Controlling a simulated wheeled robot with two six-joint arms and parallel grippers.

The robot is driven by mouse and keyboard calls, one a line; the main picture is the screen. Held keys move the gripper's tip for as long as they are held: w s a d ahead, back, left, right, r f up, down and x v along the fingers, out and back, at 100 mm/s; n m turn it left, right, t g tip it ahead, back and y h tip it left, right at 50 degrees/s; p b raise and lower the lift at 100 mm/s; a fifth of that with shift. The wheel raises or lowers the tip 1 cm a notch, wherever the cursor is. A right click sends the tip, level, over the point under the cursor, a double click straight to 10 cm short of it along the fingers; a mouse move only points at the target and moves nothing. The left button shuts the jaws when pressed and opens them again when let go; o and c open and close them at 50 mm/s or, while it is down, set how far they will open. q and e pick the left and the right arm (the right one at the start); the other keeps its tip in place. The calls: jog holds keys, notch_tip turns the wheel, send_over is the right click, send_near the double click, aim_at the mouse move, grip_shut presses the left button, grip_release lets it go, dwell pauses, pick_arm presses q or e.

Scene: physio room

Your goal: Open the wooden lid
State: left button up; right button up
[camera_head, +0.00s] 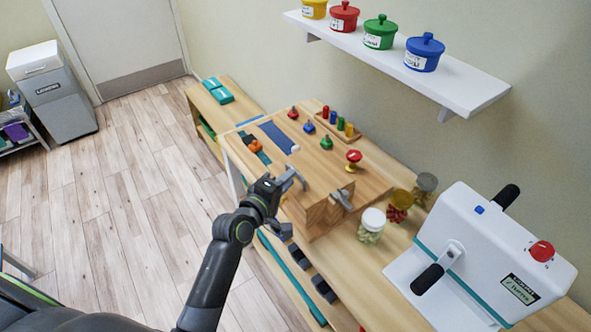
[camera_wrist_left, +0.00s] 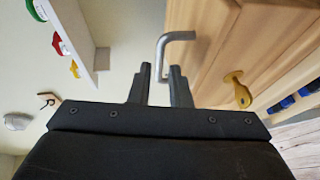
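A wooden activity box (camera_head: 375,187) stands on the bench; its flat wooden top appears closed, and I cannot make out the lid's edges. My left gripper (camera_head: 290,182) is at the box's near left side. In the left wrist view its two dark fingers (camera_wrist_left: 160,75) are open, and the end of a bent metal handle (camera_wrist_left: 178,36) lies between or just beyond their tips. I cannot tell whether they touch it. Wood (camera_wrist_left: 210,50) and a brass-coloured latch (camera_wrist_left: 238,92) show to the right of the handle. My right gripper is not in view.
A metal lever (camera_head: 342,199) sits on the box's front. Jars (camera_head: 371,226) and a white crank device (camera_head: 480,255) stand to the right. A wall shelf (camera_head: 400,66) with colored pots hangs above. Open floor (camera_head: 120,200) lies to the left.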

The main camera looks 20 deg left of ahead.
aim_at(311, 169)
pick_arm(q)
jog(key=shift+x, duration=2.25)
jog(key=shift+c, duration=0.5)
grip_shut()
